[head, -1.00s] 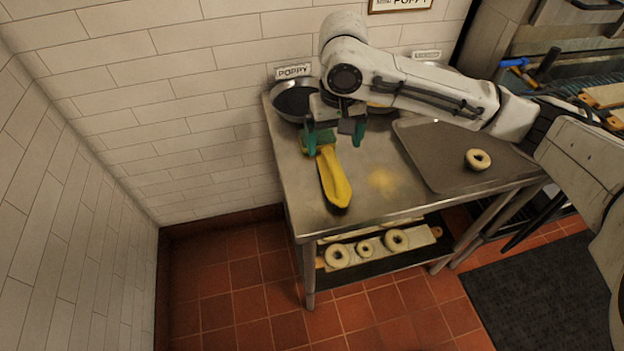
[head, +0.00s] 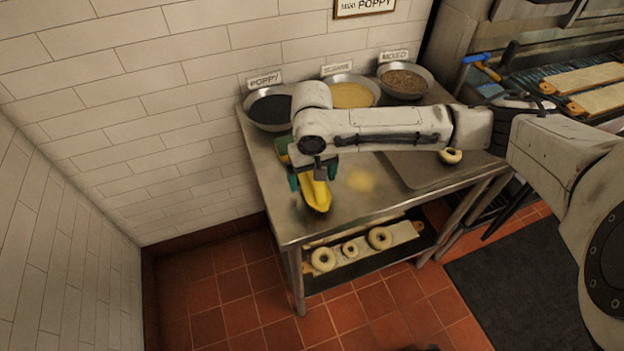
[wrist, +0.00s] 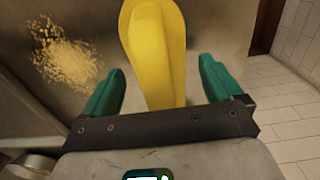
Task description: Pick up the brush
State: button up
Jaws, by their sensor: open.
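The brush (head: 317,196) has a yellow handle and a green head (head: 281,146). It lies on the steel table at its left side, with the handle end towards the front. My gripper (head: 308,186) is over the handle, with one green finger on each side of it. In the wrist view the yellow handle (wrist: 156,50) runs between the two open fingers of my gripper (wrist: 160,88), with gaps on both sides. I cannot tell how far above the table the fingertips are. My arm and gripper hide part of the brush.
Bowls of poppy (head: 270,108), sesame (head: 352,94) and mixed topping (head: 405,81) stand along the table's back. A grey tray (head: 408,172) with a bagel (head: 450,156) lies to the right. Spilled yellow seeds (head: 360,180) lie beside the brush. Several bagels sit on the lower shelf.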

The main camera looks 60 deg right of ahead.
jog(key=c, duration=1.2)
jog(key=shift+r, duration=0.6)
jog(key=shift+s+a+r, duration=0.2)
jog(key=shift+s+r, duration=1.75)
jog(key=shift+s, duration=0.35)
jog(key=shift+s+a+r, duration=0.25)
jog(key=shift+s+r, duration=1.75)
jog(key=shift+s, duration=0.35)
jog(key=shift+s+a+r, duration=0.2)
jog(key=shift+s+r, duration=1.75)
jog(key=shift+s, duration=0.35)
